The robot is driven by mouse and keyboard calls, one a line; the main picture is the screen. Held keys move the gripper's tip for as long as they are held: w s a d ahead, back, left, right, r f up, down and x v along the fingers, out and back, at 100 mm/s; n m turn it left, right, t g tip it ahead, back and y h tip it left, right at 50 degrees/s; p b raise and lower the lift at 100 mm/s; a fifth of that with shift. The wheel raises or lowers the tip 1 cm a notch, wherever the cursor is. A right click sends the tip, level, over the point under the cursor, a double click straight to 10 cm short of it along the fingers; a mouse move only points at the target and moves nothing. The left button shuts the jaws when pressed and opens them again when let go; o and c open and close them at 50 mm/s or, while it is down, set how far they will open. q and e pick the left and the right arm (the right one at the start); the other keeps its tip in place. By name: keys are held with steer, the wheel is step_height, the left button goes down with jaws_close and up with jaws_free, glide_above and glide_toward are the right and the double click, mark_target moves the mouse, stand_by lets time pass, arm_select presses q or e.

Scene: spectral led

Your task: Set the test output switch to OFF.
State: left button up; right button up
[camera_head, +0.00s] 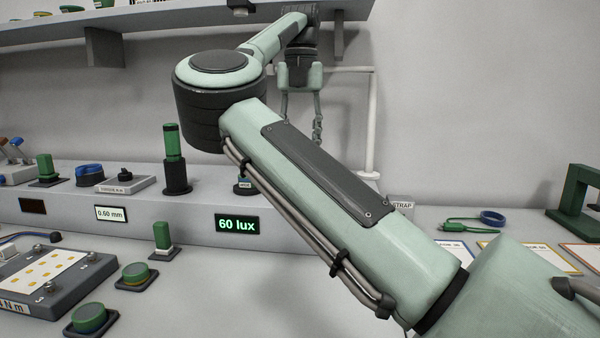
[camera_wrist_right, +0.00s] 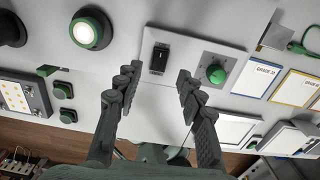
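A black rocker switch (camera_wrist_right: 160,58) sits on a pale panel (camera_wrist_right: 190,40) in the right wrist view. It looks like the test output switch, but I cannot read a label or its position. A green round knob (camera_wrist_right: 216,73) is to its right on the same panel. My right gripper (camera_wrist_right: 157,74) is open and empty, its fingers apart on either side of the area just below the switch. In the head view, my right gripper (camera_head: 301,115) hangs beyond my arm, which hides the switch. My left gripper is in neither view.
A grey bench front carries a green display (camera_head: 237,224) reading 60 lux and a white display (camera_head: 110,214). Green buttons (camera_head: 136,275) and a black-and-green post (camera_head: 174,160) stand at left. Cards (camera_wrist_right: 259,80) lie right of the panel. A shelf (camera_head: 110,30) overhangs the back.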

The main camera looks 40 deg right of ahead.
step_height(320, 180, down, 7)
steer(key=shift+s+f, duration=0.1)
stand_by(0.3)
steer(key=shift+c, duration=0.3)
jaws_close()
